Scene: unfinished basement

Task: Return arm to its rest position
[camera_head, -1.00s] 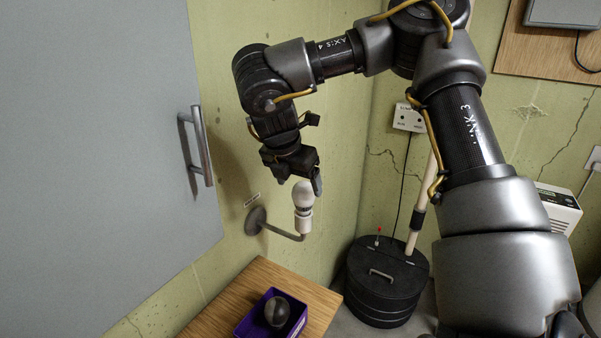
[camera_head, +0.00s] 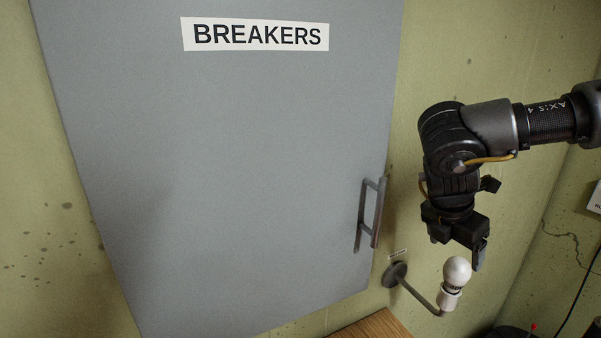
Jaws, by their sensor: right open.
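My right arm comes in from the right edge of the head view, bent downward at the wrist. My right gripper (camera_head: 457,246) is open and points down. It sits just above a white light bulb (camera_head: 457,270), which is upright in a white socket (camera_head: 448,298) on a bent wall bracket (camera_head: 418,297). My left gripper is not in this view.
A large grey breaker cabinet door (camera_head: 230,170) labelled BREAKERS fills the left and middle, with a metal handle (camera_head: 377,212) left of my gripper. A wooden tabletop edge (camera_head: 377,327) shows at the bottom. Bare greenish wall lies behind my arm.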

